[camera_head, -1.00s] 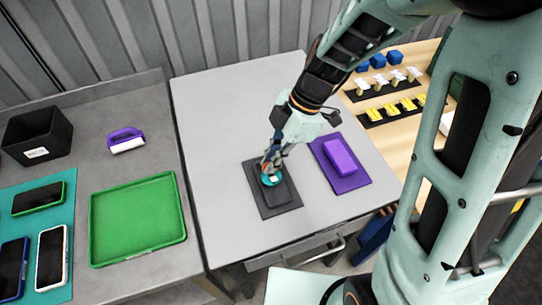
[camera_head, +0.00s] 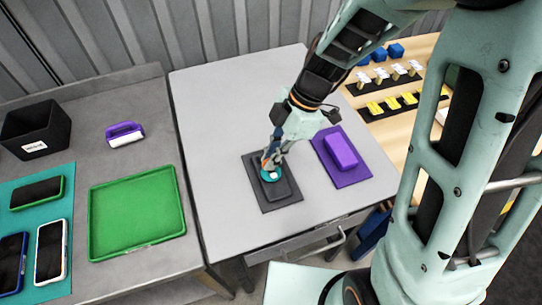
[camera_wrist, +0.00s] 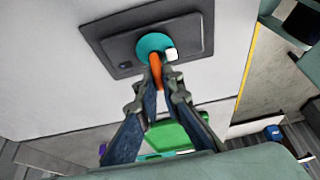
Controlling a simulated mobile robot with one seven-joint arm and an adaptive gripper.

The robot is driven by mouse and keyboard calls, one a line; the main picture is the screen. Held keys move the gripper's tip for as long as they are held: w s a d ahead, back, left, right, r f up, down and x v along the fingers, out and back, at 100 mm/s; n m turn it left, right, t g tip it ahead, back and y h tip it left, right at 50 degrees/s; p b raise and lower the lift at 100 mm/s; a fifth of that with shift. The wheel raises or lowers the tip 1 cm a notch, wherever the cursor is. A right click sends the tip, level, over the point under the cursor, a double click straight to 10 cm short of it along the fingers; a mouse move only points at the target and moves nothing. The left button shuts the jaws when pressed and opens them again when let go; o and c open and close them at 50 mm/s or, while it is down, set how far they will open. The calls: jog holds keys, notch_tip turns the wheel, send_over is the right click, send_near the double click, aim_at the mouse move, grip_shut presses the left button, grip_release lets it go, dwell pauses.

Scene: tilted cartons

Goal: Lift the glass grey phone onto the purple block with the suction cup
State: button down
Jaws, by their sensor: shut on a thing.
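The grey phone (camera_head: 281,188) lies flat on a dark grey mat (camera_head: 266,206) on the light table; it also shows in the wrist view (camera_wrist: 191,34).
On the grey bench at left are a green tray (camera_head: 93,215), a black bin (camera_head: 37,132), a purple-handled tool (camera_head: 125,134) and several phones on a teal mat (camera_head: 62,197). Yellow and blue pieces stand on the wooden bench at right. Bare tabletop separates the two mats.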

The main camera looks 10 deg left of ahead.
aim_at(263, 160)
jog(key=shift+f+b, duration=0.35)
dwell(1.2)
jog(key=shift+r, duration=0.1)
jog(key=shift+r+p, duration=1.25)
jog(key=shift+r, duration=1.75)
jog(key=shift+w, duration=0.1)
